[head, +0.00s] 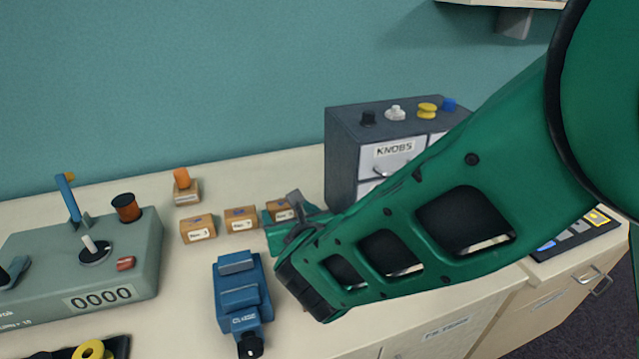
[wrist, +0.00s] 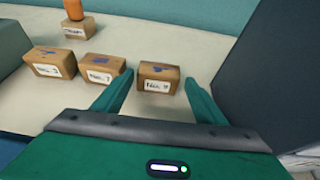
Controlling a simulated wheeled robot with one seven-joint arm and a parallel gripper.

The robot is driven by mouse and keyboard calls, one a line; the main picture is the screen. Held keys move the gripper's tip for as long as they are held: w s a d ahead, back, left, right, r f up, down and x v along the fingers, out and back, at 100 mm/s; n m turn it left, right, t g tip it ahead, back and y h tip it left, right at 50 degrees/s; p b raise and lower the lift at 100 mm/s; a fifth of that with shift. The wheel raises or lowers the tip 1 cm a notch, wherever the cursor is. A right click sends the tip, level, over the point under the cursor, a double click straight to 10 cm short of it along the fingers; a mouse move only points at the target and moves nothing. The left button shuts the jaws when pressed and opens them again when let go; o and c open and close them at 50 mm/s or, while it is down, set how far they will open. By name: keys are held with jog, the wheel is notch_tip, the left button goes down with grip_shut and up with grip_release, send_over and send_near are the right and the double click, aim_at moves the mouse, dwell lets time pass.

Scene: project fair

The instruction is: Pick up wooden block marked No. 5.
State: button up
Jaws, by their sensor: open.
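A small wooden block (wrist: 158,78) with a white label and a blue mark on top sits on the table, between my fingertips as seen in the wrist view. Its label is too blurred there to read surely. The same block (head: 279,211) shows in the head view, partly hidden by my gripper (head: 292,225). My gripper (wrist: 159,77) is open, with one finger on each side of the block and gaps on both sides. Two similar blocks stand to the left: one that seems marked No. 7 (head: 241,219) and one that looks like No. 3 (head: 198,229).
A grey drawer cabinet labelled KNOBS (head: 345,150) stands close to the right of my gripper. A block with an orange cylinder (head: 187,191) is behind. A blue device (head: 239,290) is in front, and a grey control box (head: 130,265) is at left.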

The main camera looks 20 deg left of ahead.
aim_at(284, 211)
jog(key=x, duration=0.4)
jog(key=shift+f, duration=0.15)
jog(key=shift+c, duration=0.3)
jog(key=shift+s, duration=0.1)
jog(key=c, duration=0.8)
